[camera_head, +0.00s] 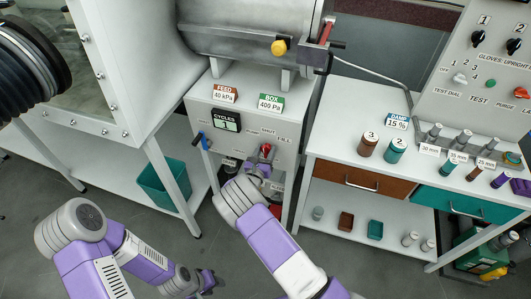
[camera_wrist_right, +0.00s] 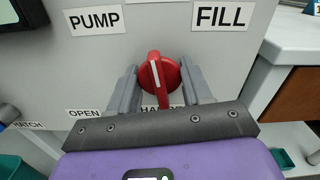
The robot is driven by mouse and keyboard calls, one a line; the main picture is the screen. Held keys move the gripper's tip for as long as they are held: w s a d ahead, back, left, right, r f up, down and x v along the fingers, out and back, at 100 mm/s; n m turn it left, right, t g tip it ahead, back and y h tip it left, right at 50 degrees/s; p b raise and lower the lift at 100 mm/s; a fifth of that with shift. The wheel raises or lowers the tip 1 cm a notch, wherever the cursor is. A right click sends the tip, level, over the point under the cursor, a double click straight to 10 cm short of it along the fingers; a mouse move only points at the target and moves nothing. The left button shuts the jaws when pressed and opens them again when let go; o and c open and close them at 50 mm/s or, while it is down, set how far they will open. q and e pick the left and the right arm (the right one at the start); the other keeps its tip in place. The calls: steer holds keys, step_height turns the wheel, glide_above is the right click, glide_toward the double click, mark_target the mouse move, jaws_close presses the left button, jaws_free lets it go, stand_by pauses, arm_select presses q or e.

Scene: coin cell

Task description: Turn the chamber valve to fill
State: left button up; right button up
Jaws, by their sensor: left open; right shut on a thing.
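The red valve knob (camera_wrist_right: 158,75) sits on the grey panel (camera_wrist_right: 240,62) in the right wrist view. Its white mark points roughly up, between the PUMP label (camera_wrist_right: 95,20) at upper left and the FILL label (camera_wrist_right: 222,16) at upper right. My right gripper (camera_wrist_right: 158,88) is shut on the knob, one finger on each side. In the head view the knob (camera_head: 265,150) shows as a small red spot above my right gripper (camera_head: 262,163). My left gripper (camera_head: 208,280) is open and low at the bottom of the head view, away from the panel.
A blue lever (camera_head: 202,139) is on the panel's left side. A steel chamber (camera_head: 245,35) with a yellow knob (camera_head: 280,47) is above. A white bench (camera_head: 345,125) with jars and drawers stands to the right. A teal bin (camera_head: 165,185) is on the lower left shelf.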

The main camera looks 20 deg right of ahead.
steer(key=m+b, duration=0.1)
steer(key=m, duration=0.4)
steer(key=shift+f+m+b, duration=0.15)
steer(key=shift+m+b, duration=0.15)
steer(key=shift+b, duration=0.1)
steer(key=m+b, duration=0.1)
steer(key=m, duration=0.2)
steer(key=shift+b, duration=0.4)
steer(key=shift+m+b, duration=0.8)
steer(key=shift+m, duration=0.7)
steer(key=shift+a, duration=0.1)
steer(key=o, duration=1.1)
steer(key=shift+c, duration=0.2)
steer(key=p+v, duration=0.1)
steer(key=v, duration=0.6)
steer(key=shift+s+a, duration=0.15)
steer(key=shift+s, duration=0.1)
